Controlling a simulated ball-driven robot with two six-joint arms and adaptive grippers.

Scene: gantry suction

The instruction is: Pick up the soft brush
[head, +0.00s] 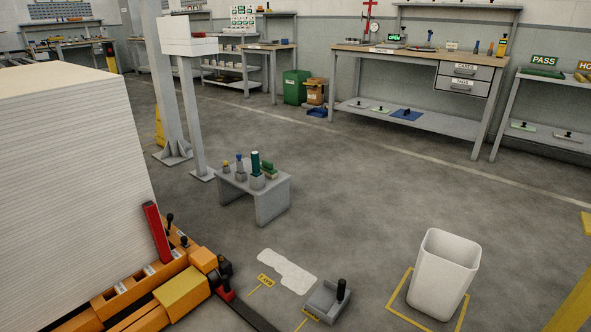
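A small grey stand (272,203) on the floor near the middle of the head view holds several small tools, each on its own block. I cannot tell for sure which one is the soft brush. Neither of my grippers shows in the head view.
A grey pan-like block with a black handle (341,291) sits on the floor near a white patch (287,270). A white bin (446,275) stands at right inside yellow floor lines. An orange machine (180,293) and large white stack (70,150) fill the left. Floor around the stand is clear.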

